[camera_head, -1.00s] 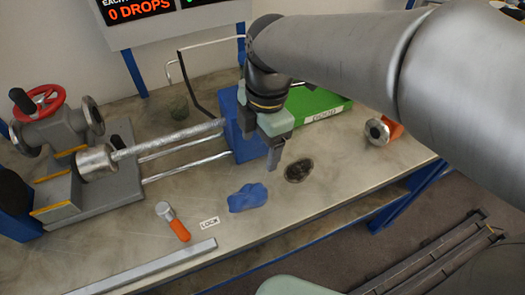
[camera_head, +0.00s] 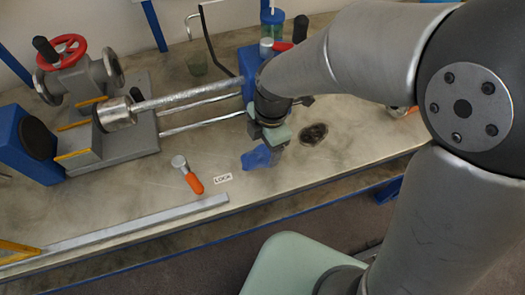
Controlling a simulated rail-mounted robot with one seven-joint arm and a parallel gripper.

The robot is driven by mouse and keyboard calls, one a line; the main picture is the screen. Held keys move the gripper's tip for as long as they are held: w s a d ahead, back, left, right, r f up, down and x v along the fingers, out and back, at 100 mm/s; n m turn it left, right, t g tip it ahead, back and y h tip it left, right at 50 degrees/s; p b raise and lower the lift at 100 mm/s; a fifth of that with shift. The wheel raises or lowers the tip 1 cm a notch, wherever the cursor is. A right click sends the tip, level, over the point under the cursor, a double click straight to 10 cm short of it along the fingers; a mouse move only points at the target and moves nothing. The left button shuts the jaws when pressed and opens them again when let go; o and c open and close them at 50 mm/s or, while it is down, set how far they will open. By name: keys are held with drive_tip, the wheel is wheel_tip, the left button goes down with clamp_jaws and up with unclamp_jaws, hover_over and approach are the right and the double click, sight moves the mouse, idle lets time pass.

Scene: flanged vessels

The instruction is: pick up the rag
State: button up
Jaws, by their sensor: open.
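The rag is a crumpled blue cloth (camera_head: 256,158) lying on the bench top, right of the middle of the picture. My gripper (camera_head: 277,148) is above the rag's right side and hides part of it. Its fingers point down and are mostly hidden by the gripper body, so I cannot tell whether they touch the rag. The gripper is open and holds nothing that I can see.
A dark round patch (camera_head: 314,134) lies just right of the gripper. An orange-handled tool (camera_head: 189,176) and a LOCK tag (camera_head: 223,179) lie left of the rag. A metal bar (camera_head: 140,228) runs along the front edge. A vise-like rig with a red-wheeled valve (camera_head: 66,52) stands at left.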

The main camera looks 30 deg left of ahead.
sight(262, 153)
drive_tip(key=shift+s+a+f, duration=0.15)
drive_tip(key=shift+f, duration=1.35)
drive_tip(key=c, duration=1)
drive_tip(key=shift+c, duration=0.2)
drive_tip(key=shift+r, duration=0.15)
drive_tip(key=shift+r, duration=0.2)
wheel_tip(262, 153, up, 2)
drive_tip(key=shift+r, duration=0.2)
drive_tip(key=w+d+r+b, duration=0.1)
drive_tip(key=d+r+b, duration=0.1)
drive_tip(key=d+r, duration=0.8)
drive_tip(key=d, duration=0.4)
drive_tip(key=shift+w, duration=0.2)
